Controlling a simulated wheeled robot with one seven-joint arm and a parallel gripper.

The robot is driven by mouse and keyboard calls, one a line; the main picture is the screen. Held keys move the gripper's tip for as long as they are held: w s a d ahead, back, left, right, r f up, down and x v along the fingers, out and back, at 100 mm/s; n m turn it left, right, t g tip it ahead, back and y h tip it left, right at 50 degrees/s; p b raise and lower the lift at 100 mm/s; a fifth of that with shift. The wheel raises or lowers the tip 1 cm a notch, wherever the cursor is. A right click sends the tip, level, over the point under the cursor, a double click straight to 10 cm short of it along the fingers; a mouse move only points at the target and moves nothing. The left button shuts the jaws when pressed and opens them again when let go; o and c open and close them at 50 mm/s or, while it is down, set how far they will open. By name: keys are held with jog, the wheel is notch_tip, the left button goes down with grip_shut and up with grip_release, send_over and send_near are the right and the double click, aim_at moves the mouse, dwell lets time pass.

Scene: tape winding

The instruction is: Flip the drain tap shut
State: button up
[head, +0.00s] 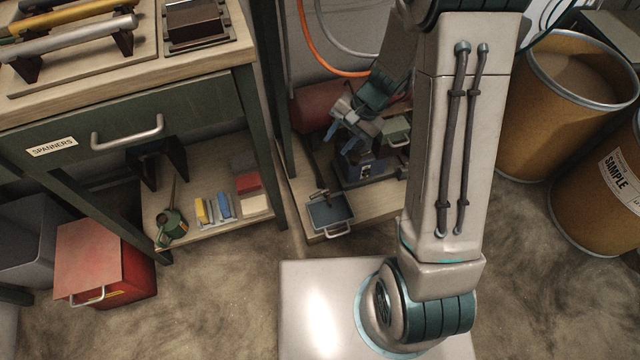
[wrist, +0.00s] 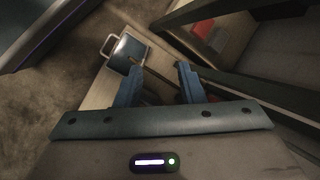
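My gripper (head: 343,137) reaches into the lower shelf between the bench legs, above a small blue-grey machine (head: 362,168). In the wrist view its two blue fingers (wrist: 160,86) stand apart with nothing seen between them. A shallow tray (head: 330,218) with a wire handle sits at the shelf's front; it also shows beyond the left finger in the wrist view (wrist: 127,48). A small dark fitting (head: 321,194) stands over the tray's back edge. It may be the drain tap, but it is too small to tell, and I cannot tell its lever position.
A bench leg (head: 265,105) stands close on the left. A green oil can (head: 171,226) and a red toolbox (head: 105,262) are further left. Brown drums (head: 545,130) stand at right. The floor before the tray is partly clear.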

jog(key=w+f+m, duration=0.3)
jog(key=f, duration=0.7)
jog(key=m, duration=0.2)
send_near(318, 194)
jog(key=shift+m+t, duration=0.3)
jog(key=b+x, duration=0.4)
jog(key=x, duration=0.4)
jog(key=shift+s, duration=0.15)
grip_shut()
